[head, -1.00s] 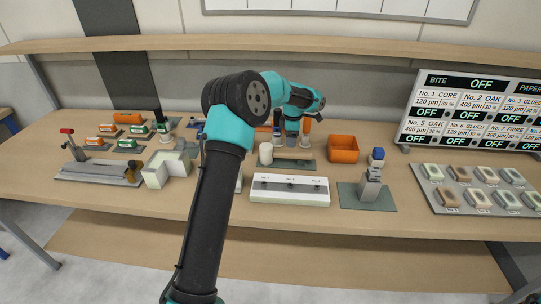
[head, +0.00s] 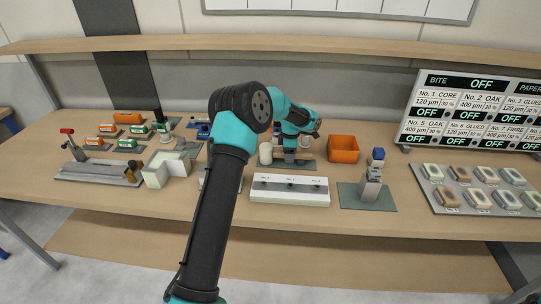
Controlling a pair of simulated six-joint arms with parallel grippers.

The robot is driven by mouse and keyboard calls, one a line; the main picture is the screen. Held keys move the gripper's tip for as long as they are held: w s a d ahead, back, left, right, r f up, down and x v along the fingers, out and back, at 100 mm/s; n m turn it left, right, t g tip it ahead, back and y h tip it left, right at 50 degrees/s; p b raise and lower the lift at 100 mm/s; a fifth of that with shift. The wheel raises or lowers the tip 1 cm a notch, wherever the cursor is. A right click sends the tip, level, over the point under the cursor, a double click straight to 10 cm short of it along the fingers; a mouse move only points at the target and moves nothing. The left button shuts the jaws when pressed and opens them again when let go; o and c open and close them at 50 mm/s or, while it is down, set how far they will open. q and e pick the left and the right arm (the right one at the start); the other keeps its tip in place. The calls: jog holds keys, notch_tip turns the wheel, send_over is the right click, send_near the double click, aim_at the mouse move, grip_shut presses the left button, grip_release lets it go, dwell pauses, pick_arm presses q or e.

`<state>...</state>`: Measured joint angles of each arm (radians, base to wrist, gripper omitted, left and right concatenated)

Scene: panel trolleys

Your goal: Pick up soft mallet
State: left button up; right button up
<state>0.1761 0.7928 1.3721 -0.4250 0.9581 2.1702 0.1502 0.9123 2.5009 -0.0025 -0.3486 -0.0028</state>
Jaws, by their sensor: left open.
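The soft mallet lies on a dark grey-green mat (head: 306,164) at the middle of the bench. Its pale cylindrical head (head: 265,153) shows at the left. Its handle is mostly hidden behind my gripper. My left gripper (head: 290,158) is open and points down over the handle, just right of the head. The view is too small to tell whether the fingers touch the handle. My right gripper is not in view.
A white labelled block (head: 289,198) stands in front of the mat. An orange bin (head: 343,149) is to the right, with a blue-topped device (head: 372,182) nearer the front. A white angled block (head: 157,172) stands left of my arm.

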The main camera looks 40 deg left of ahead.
pick_arm(q)
jog(key=shift+f, duration=0.85)
grip_shut()
dwell(1.1)
